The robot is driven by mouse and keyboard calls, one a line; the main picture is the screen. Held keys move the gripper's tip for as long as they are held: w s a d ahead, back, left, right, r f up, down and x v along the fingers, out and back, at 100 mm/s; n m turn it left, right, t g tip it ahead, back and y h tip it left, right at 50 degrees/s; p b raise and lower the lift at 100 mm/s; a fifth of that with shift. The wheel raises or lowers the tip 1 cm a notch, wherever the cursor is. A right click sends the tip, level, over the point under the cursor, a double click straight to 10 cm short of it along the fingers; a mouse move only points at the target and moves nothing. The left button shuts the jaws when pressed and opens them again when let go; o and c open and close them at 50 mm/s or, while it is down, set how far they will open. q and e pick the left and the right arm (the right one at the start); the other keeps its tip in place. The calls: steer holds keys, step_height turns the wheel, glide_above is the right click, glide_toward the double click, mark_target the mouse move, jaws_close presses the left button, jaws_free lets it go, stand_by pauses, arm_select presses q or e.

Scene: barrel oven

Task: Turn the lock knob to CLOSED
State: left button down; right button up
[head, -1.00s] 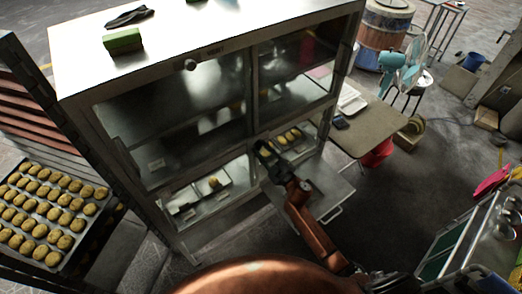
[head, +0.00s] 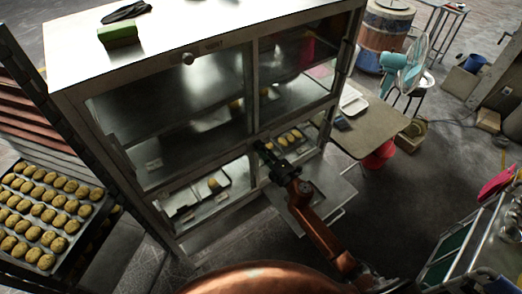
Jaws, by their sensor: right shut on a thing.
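A small round knob (head: 188,58) sits on the upper front rail of the metal cabinet (head: 75,55), left of a small dark label whose lettering I cannot read. My right gripper (head: 262,148) is at the cabinet's middle upright, well below and right of the knob and apart from it. It is shut on a small part at the cabinet front, which the fingers hide. My left gripper is not in view.
A rack with a tray of round baked pieces (head: 45,215) stands at the left. A green sponge (head: 118,35) and a dark cloth lie on the cabinet top. A table (head: 372,125), fan (head: 412,62) and barrel (head: 385,30) stand to the right, with open floor before them.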

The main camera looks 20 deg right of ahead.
stand_by(0.4)
steer(key=o, duration=1.1)
steer(key=shift+s, duration=0.1)
steer(key=v, duration=1.1)
steer(key=shift+s+d, duration=0.2)
steer(key=shift+s, duration=0.15)
